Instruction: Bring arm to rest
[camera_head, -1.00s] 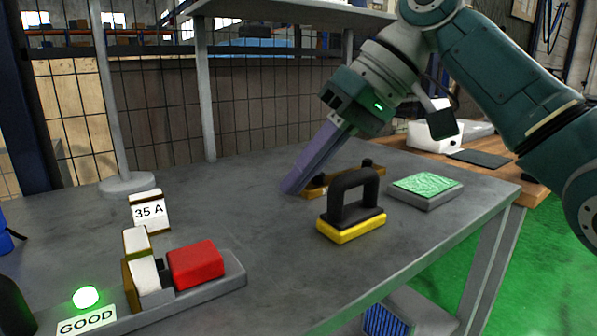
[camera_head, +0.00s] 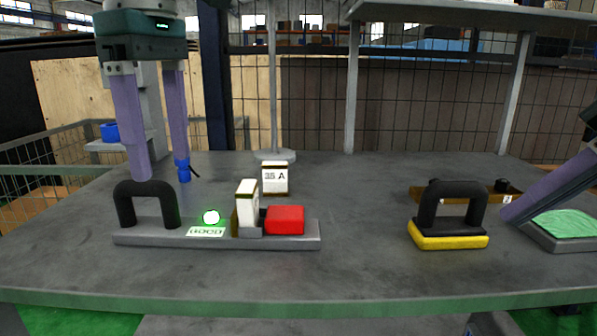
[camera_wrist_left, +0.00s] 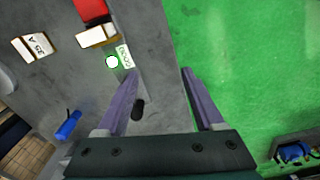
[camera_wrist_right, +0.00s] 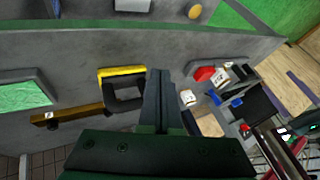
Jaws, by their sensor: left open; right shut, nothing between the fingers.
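My left gripper (camera_head: 160,172) hangs at the left of the head view, fingers pointing down and spread, with nothing between them. Its fingertips are near the black handle (camera_head: 147,205) at the left end of the grey fixture; whether one touches cannot be told. In the left wrist view its fingers (camera_wrist_left: 160,78) are wide apart over the table edge. My right gripper (camera_head: 508,213) slants in from the right edge, shut and empty, its tip right of the yellow-based black handle (camera_head: 449,235). The right wrist view shows its fingers together (camera_wrist_right: 158,75).
The fixture (camera_head: 215,240) carries a red block (camera_head: 285,220), a white block and a green lamp (camera_head: 211,217). A "35 A" block (camera_head: 275,178) stands behind. A brown bar (camera_head: 425,194) and green-topped pad (camera_head: 570,224) lie right. The table's middle is clear.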

